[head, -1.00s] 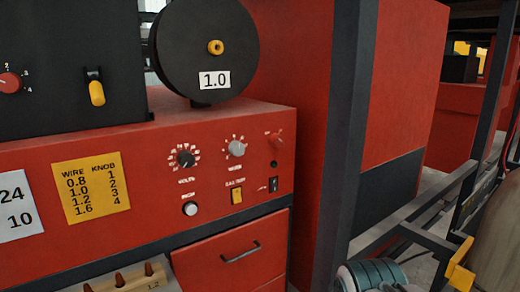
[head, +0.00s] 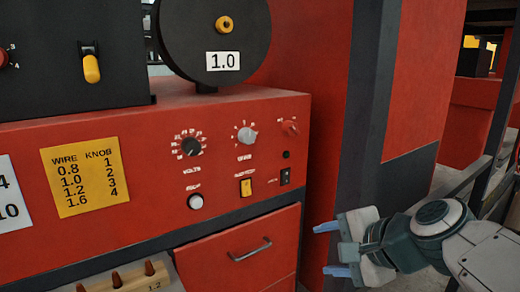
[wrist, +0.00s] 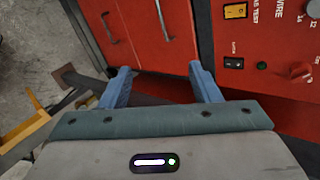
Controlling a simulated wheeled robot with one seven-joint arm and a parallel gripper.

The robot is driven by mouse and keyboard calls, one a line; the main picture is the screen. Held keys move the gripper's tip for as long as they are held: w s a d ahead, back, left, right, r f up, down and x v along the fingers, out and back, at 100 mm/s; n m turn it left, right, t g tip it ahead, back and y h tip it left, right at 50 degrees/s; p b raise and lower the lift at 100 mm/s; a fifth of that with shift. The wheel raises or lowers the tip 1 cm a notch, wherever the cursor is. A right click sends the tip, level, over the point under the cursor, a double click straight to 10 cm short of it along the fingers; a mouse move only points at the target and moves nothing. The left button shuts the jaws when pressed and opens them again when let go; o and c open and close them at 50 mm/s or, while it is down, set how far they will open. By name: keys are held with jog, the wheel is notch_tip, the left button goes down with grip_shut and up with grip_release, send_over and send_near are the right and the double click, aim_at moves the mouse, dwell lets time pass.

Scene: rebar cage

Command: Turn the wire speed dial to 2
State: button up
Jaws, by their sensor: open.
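The red machine panel has a grey dial (head: 246,135) with a ring of white marks, right of a black dial (head: 190,146). The grey dial shows partly at the top right corner of the wrist view (wrist: 313,8), beside the word WIRE. Its exact setting is too small to read. A smaller red knob (head: 290,127) is to its right. My gripper (head: 333,249) is open and empty, low and right of the panel, apart from it. In the wrist view its blue fingers (wrist: 160,85) point toward the red drawer front.
A yellow chart (head: 83,177) pairs wire 1.0 with knob 2. The black spool (head: 180,40) above is marked 1.0. Another red knob (head: 3,58) is cut off at the left edge. A drawer handle (head: 250,250) juts out below the panel. A dark post (head: 365,130) stands at right.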

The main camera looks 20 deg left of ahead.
jog(key=w+a+r+m+t+y+b, duration=0.2)
jog(key=w+a+r+m+y, duration=0.2)
jog(key=w+a+r+m, duration=0.3)
jog(key=m+t+y+b, duration=0.1)
jog(key=m+t+y, duration=0.1)
jog(key=m, duration=0.4)
send_near(250, 138)
jog(key=p+x, duration=0.2)
jog(key=x, duration=0.6)
jog(key=shift+w+a, duration=0.15)
jog(key=shift+a, duration=0.1)
jog(key=c, duration=1)
